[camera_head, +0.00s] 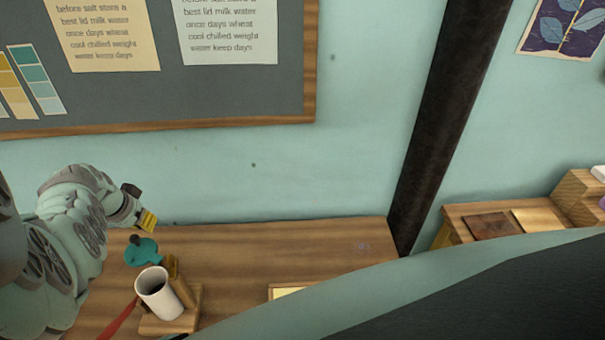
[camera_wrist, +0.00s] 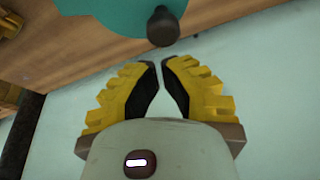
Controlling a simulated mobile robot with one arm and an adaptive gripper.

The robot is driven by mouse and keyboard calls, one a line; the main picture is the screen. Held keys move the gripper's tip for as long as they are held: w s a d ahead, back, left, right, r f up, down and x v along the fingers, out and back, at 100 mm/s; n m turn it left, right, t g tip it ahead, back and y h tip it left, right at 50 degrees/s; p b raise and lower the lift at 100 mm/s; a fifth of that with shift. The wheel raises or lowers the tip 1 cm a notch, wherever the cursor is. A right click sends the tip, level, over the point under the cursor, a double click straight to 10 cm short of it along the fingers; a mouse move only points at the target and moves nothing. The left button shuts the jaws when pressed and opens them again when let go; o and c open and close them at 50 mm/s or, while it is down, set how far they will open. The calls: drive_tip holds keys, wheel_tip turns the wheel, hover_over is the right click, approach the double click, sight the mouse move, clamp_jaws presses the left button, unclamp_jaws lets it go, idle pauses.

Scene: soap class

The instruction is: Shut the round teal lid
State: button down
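The round teal lid (camera_head: 142,251) stands raised and tilted at the top of a brown wooden post (camera_head: 177,279), behind a white mug (camera_head: 158,292). In the wrist view part of the teal lid (camera_wrist: 120,14) shows at the top, with a dark knob (camera_wrist: 163,26) just beyond my fingertips. My gripper (camera_head: 148,220) is just behind and above the lid in the head view. In the wrist view my gripper (camera_wrist: 160,64) has its yellow ridged fingers drawn in, tips almost meeting, with nothing between them. Whether it touches the lid cannot be told.
The mug and post stand on a small wooden base (camera_head: 186,318) on a wooden table (camera_head: 290,243). A red strip (camera_head: 121,320) lies left of the mug. The table right of the base is mostly clear. A dark post (camera_head: 445,110) rises beyond the table's right end.

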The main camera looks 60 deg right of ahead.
drive_tip(key=shift+s+a+f, duration=0.1)
drive_tip(key=shift+a, duration=0.2)
drive_tip(key=shift+s+a+p, duration=0.1)
drive_tip(key=shift+p, duration=0.35)
drive_tip(key=shift+a+n, duration=0.1)
drive_tip(key=shift+n, duration=0.2)
